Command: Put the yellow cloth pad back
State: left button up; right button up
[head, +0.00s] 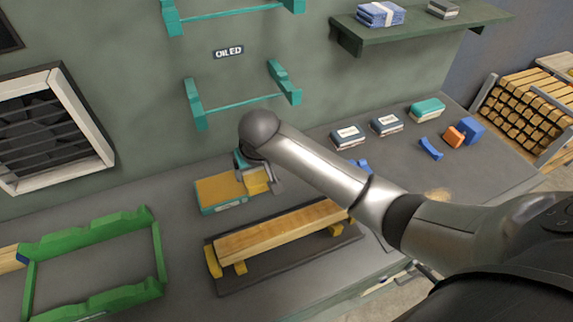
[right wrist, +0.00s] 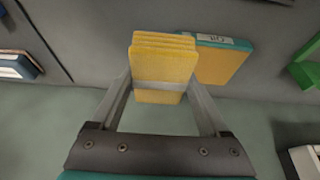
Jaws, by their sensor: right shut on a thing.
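The yellow cloth pad (head: 257,181) is in my right gripper (head: 262,176), which is shut on it. In the right wrist view the pad (right wrist: 164,58) looks like a folded stack, clamped between the two fingers (right wrist: 165,88). A teal-edged tray with an orange-yellow top (head: 220,192) lies on the bench just left of the pad in the head view. In the right wrist view this tray (right wrist: 219,64) carries a label that seems to read OIL, and the pad overlaps its edge. I cannot tell whether they touch. My left gripper is out of view.
A wooden bar (head: 280,230) rests on yellow supports on a dark mat in front. A green rack (head: 150,250) stands at the left. Labelled blocks (head: 347,138), a teal block (head: 427,109) and blue and orange pieces (head: 470,130) lie to the right.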

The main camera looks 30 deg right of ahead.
send_over(286, 174)
jog(key=shift+d+f+b, duration=0.1)
jog(key=shift+f+b, duration=0.2)
jog(key=shift+f, duration=0.3)
jog(key=shift+f+b, duration=0.55)
jog(key=shift+f, duration=2.35)
jog(key=shift+f, duration=0.15)
jog(key=o, duration=1.1)
jog(key=shift+c, duration=0.2)
jog(key=shift+r, duration=0.45)
jog(key=p+v, duration=0.3)
jog(key=v, duration=0.8)
jog(key=shift+s+r, duration=0.15)
jog(key=shift+r, duration=0.1)
